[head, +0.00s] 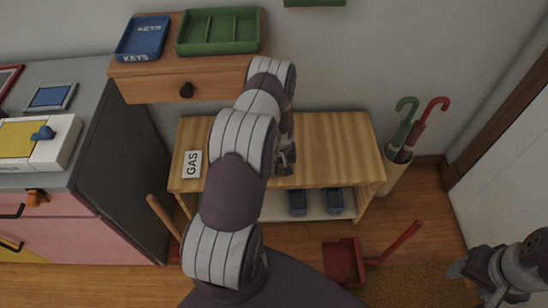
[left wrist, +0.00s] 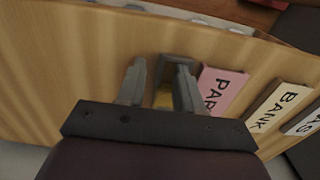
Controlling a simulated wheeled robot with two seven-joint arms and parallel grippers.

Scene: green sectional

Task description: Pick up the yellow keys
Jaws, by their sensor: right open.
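In the left wrist view, a small yellow patch (left wrist: 166,100) with a dark grey edge lies on the wooden bench top (left wrist: 60,60), between the fingers of my left gripper (left wrist: 160,75). It may be the yellow keys; the gripper body hides most of it and I cannot make out its shape. The left fingers are apart, with bare wood showing beside the left one. In the head view my left gripper (head: 286,160) is low over the bench (head: 335,150), largely hidden by my arm. My right gripper (head: 470,275) is open and empty at the lower right, away from the bench.
Pink "PAR…" (left wrist: 222,88), "BANK" (left wrist: 280,105) and "GAS" (head: 192,164) cards lie on the bench. A blue keys tray (head: 143,38) and green tray (head: 220,46) sit on the drawer shelf. An umbrella stand (head: 395,170) and red dustpan (head: 343,262) stand nearby.

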